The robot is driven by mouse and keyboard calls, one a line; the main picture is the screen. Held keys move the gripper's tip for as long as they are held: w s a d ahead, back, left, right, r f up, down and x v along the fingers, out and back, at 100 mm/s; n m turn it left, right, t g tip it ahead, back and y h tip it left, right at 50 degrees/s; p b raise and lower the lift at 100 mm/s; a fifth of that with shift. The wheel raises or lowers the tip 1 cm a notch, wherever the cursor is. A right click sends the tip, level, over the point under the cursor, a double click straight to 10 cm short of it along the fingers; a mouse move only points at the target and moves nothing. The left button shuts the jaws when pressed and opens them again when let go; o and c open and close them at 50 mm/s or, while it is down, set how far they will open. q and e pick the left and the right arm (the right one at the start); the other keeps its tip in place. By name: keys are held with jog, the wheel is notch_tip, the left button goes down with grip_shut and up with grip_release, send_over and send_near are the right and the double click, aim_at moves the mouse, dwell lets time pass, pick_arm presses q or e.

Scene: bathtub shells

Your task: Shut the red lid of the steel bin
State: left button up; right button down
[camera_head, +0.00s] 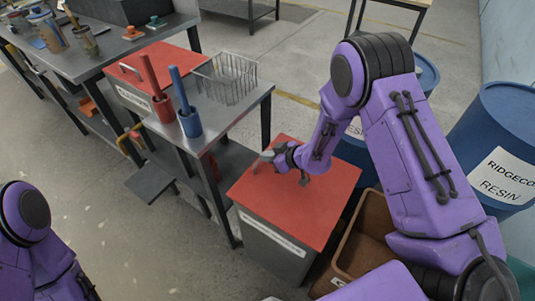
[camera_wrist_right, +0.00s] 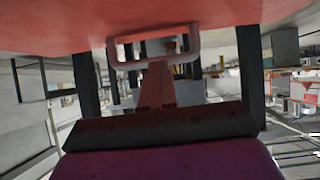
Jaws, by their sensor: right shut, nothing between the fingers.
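The steel bin (camera_head: 268,248) stands on the floor in the middle of the head view, with a pale label on its front. Its red lid (camera_head: 310,215) lies over the top and looks flat; I cannot tell whether a small gap is left. My right gripper (camera_head: 264,160) is shut and empty, over the lid's far left part in the head view. The right wrist view shows the red lid surface (camera_wrist_right: 60,25) and a loop handle (camera_wrist_right: 195,45) close in front of the gripper. My left gripper is out of view; only part of the left arm shows.
Blue drums (camera_head: 500,125) and a brown crate (camera_head: 365,250) crowd the right side. Floor is clear at left.

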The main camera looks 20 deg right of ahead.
jog(key=w+r+p+v, duration=0.1)
jog(key=p+v, duration=0.3)
jog(key=v, duration=0.9)
jog(key=shift+w+a+r, duration=0.2)
jog(key=shift+a+r, duration=0.15)
jog(key=shift+r, duration=0.2)
